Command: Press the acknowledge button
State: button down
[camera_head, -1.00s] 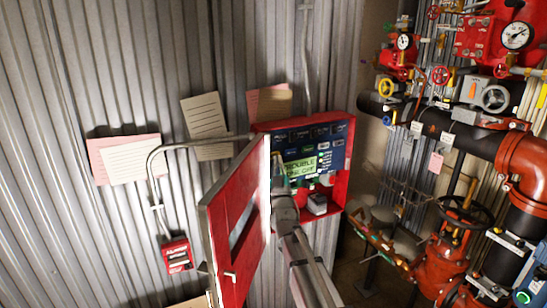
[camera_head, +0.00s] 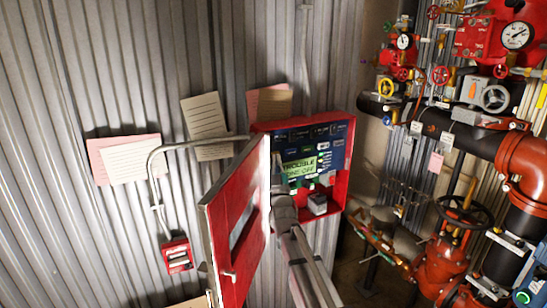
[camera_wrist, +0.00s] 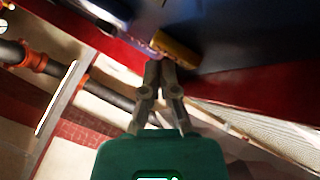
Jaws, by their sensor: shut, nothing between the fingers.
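The red alarm cabinet (camera_head: 342,190) on the corrugated wall stands open. Its blue control panel (camera_head: 338,132) has rows of small buttons and a lit green display (camera_head: 299,168) showing "TROUBLE". The labels are too small to read, so I cannot tell which button is acknowledge. My gripper (camera_head: 277,163) is in front of the panel's left part, just left of the display, and hides what lies behind it. In the wrist view my gripper (camera_wrist: 158,64) is shut and empty, its tips close to a yellowish block (camera_wrist: 175,49) by the dark blue face (camera_wrist: 245,30). Contact is unclear.
The cabinet's red door (camera_head: 234,225) is swung open to the left, close beside my arm. A small red call box (camera_head: 177,255) and a conduit are further left. Red valves and black pipes (camera_head: 465,140) fill the right side. Paper notes (camera_head: 206,118) hang on the wall.

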jog(key=shift+w+a, duration=0.25)
jog(key=shift+w, duration=0.15)
dwell(0.8)
jog(key=shift+s+d, duration=0.1)
jog(key=shift+s, duration=0.1)
jog(key=shift+s+d, duration=0.4)
jog(key=shift+s, duration=0.25)
dwell(0.4)
jog(key=s, duration=0.1)
jog(key=s+d, duration=0.1)
jog(key=s, duration=0.1)
jog(key=s+d, duration=0.1)
jog(key=shift+s+d, duration=0.15)
jog(key=shift+d, duration=0.1)
dwell(0.3)
jog(key=shift+f, duration=0.1)
dwell(0.5)
